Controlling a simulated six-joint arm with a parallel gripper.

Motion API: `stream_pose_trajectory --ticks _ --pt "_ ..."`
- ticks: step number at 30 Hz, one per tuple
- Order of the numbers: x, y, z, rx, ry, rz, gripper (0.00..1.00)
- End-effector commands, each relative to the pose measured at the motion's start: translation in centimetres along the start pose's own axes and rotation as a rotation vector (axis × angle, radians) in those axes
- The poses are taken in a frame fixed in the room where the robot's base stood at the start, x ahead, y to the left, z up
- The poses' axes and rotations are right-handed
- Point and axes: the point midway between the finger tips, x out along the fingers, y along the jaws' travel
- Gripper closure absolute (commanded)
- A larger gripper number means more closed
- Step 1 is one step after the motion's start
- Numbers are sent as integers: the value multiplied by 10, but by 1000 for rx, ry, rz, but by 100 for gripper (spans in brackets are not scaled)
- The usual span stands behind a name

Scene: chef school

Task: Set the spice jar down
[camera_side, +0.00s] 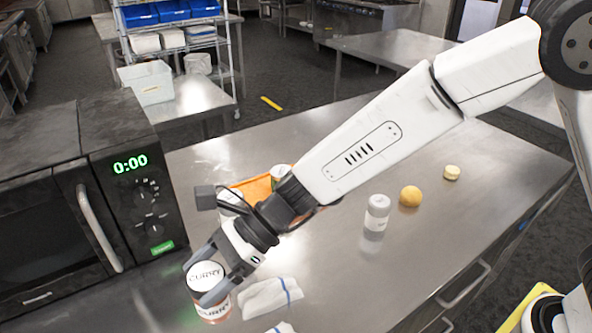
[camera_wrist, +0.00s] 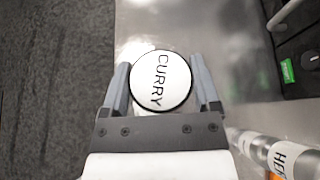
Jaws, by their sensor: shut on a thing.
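The spice jar (camera_side: 206,279) has a white lid marked CURRY and a reddish body with a CURRY label. It is at the front left of the steel counter, near the microwave. My gripper (camera_side: 215,285) is shut on it. In the wrist view the jar's lid (camera_wrist: 160,80) sits between the two fingers of my gripper (camera_wrist: 160,85). The jar looks upright. I cannot tell whether its base touches the counter.
A black microwave (camera_side: 150,200) stands to the left. A white cloth (camera_side: 268,296) with a blue stripe lies right of the jar. An orange tray (camera_side: 257,189) with jars is behind my wrist. A white-lidded shaker (camera_side: 376,214), an orange ball-like item (camera_side: 410,196) and a pale yellow piece (camera_side: 452,172) stand to the right.

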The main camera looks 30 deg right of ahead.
Motion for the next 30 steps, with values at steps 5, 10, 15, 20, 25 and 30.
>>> stream_pose_trajectory --ticks 5,10,15,20,25,30 --pt "-6 0 13 -4 -3 -1 85" --pt "-20 0 37 -6 -4 -2 85" --pt "-36 0 67 -6 -4 -2 85" --pt "-51 0 93 -6 -4 -1 85" --pt "-70 -19 90 24 0 -44 85" --pt "-97 -45 76 60 -1 -111 85"
